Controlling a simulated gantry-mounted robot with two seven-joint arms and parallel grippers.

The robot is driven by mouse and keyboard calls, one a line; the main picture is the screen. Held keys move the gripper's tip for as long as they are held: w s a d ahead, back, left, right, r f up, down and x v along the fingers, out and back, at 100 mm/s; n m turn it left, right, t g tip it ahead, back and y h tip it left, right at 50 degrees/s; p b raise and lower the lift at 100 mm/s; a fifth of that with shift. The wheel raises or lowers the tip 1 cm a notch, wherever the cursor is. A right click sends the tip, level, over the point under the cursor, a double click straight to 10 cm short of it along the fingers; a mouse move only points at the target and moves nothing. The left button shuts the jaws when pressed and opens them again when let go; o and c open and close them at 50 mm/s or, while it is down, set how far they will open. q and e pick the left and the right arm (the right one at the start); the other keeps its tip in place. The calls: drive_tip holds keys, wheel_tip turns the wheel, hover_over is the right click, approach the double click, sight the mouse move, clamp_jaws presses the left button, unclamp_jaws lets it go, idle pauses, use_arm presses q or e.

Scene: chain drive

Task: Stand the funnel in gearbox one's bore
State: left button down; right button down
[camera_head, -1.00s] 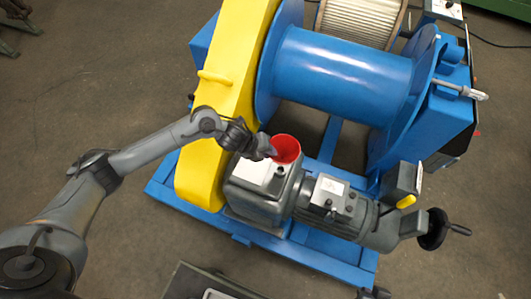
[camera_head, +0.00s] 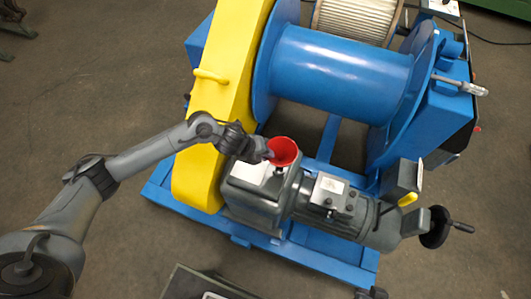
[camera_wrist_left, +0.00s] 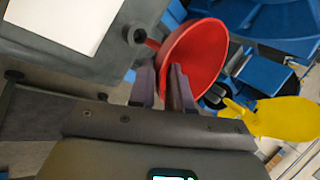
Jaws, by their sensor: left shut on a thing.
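The red funnel (camera_head: 284,150) is at the upper edge of the grey gearbox (camera_head: 258,193) in the head view. My left gripper (camera_head: 266,154) is shut on the funnel. In the left wrist view the fingers pinch the wall of the funnel (camera_wrist_left: 203,48), one finger inside the cone and one outside. The funnel's thin red spout points at a round dark fitting on the gearbox (camera_wrist_left: 60,52). I cannot tell whether the spout's tip is in it, touching it or just apart. My right gripper is not in view.
A yellow guard (camera_head: 232,110) stands close behind my left gripper. A blue drum (camera_head: 340,72) lies beyond the funnel. A grey motor (camera_head: 335,205) with a handwheel (camera_head: 436,227) extends right from the gearbox.

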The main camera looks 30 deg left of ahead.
use_arm(q)
drive_tip(key=shift+f+b, duration=1.85)
drive_tip(key=shift+f, duration=0.95)
drive_tip(key=shift+f, duration=0.35)
drive_tip(key=c, duration=1)
unclamp_jaws()
drive_tip(key=shift+p+v, duration=3.3)
drive_tip(key=shift+v, duration=0.75)
